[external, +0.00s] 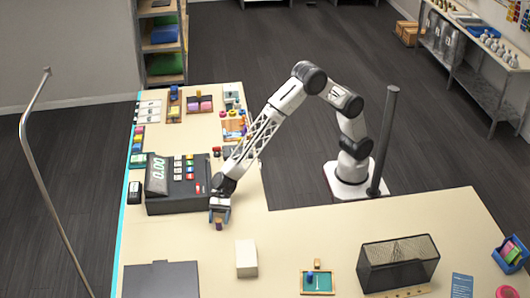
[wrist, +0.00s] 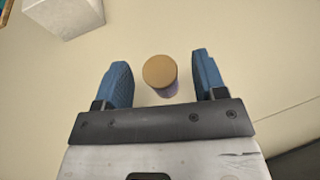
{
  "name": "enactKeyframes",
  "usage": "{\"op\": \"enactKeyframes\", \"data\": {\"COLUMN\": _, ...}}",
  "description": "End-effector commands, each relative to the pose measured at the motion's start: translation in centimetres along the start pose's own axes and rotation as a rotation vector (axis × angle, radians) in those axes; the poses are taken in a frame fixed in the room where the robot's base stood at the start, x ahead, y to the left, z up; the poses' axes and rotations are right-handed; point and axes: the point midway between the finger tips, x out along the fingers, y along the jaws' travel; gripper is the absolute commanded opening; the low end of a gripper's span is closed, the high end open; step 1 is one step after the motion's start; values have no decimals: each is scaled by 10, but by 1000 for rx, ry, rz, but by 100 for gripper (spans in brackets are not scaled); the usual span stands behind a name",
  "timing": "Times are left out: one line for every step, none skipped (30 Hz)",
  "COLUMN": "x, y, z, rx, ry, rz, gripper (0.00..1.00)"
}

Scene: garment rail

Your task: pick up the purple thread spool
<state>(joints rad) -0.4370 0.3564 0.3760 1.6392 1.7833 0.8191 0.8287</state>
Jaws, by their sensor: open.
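The purple thread spool (external: 218,224) stands upright on the table, just below my gripper (external: 220,207) in the external view. In the wrist view the spool (wrist: 160,74) shows its round tan top and a strip of purple side. My gripper (wrist: 160,82) is open, with one blue finger on each side of the spool. There is a gap between the spool and each finger. The spool's lower part is mostly hidden from above in the wrist view.
A white box (external: 246,258) stands to the lower right of the spool, also at the top left of the wrist view (wrist: 65,15). A dark cash register (external: 178,190) stands close on the left. A black mesh basket (external: 398,263) and small tray (external: 317,282) lie further right. Table between is clear.

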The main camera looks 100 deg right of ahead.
Motion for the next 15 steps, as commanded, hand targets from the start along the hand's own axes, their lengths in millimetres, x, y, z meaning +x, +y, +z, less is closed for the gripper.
{"op": "enactKeyframes", "data": {"x": 7, "y": 0, "z": 2, "rx": -1, "ry": 0, "rz": 1, "gripper": 64}}
{"op": "enactKeyframes", "data": {"x": 10, "y": 0, "z": 2, "rx": -1, "ry": 0, "rz": 1, "gripper": 64}}
{"op": "enactKeyframes", "data": {"x": 14, "y": 1, "z": 1, "rx": -1, "ry": 0, "rz": 2, "gripper": 64}}
{"op": "enactKeyframes", "data": {"x": 17, "y": 1, "z": 1, "rx": -1, "ry": 1, "rz": 2, "gripper": 64}}
{"op": "enactKeyframes", "data": {"x": 20, "y": 1, "z": 1, "rx": -1, "ry": 0, "rz": 1, "gripper": 64}}
{"op": "enactKeyframes", "data": {"x": 22, "y": 0, "z": 2, "rx": -1, "ry": 0, "rz": 1, "gripper": 64}}
{"op": "enactKeyframes", "data": {"x": 24, "y": 0, "z": 2, "rx": -1, "ry": 0, "rz": 1, "gripper": 64}}
{"op": "enactKeyframes", "data": {"x": 25, "y": 0, "z": 2, "rx": -1, "ry": -1, "rz": 0, "gripper": 64}}
{"op": "enactKeyframes", "data": {"x": 27, "y": 0, "z": 2, "rx": 0, "ry": -1, "rz": 0, "gripper": 64}}
{"op": "enactKeyframes", "data": {"x": 28, "y": 0, "z": 2, "rx": -1, "ry": -1, "rz": 0, "gripper": 64}}
{"op": "enactKeyframes", "data": {"x": 28, "y": 0, "z": 2, "rx": 0, "ry": -1, "rz": 0, "gripper": 64}}
{"op": "enactKeyframes", "data": {"x": 29, "y": 0, "z": 2, "rx": 0, "ry": -1, "rz": 0, "gripper": 64}}
{"op": "enactKeyframes", "data": {"x": 29, "y": 0, "z": 2, "rx": 0, "ry": -1, "rz": 0, "gripper": 64}}
{"op": "enactKeyframes", "data": {"x": 29, "y": 0, "z": 2, "rx": 0, "ry": -1, "rz": 0, "gripper": 64}}
{"op": "enactKeyframes", "data": {"x": 29, "y": 0, "z": 2, "rx": 0, "ry": -1, "rz": 0, "gripper": 64}}
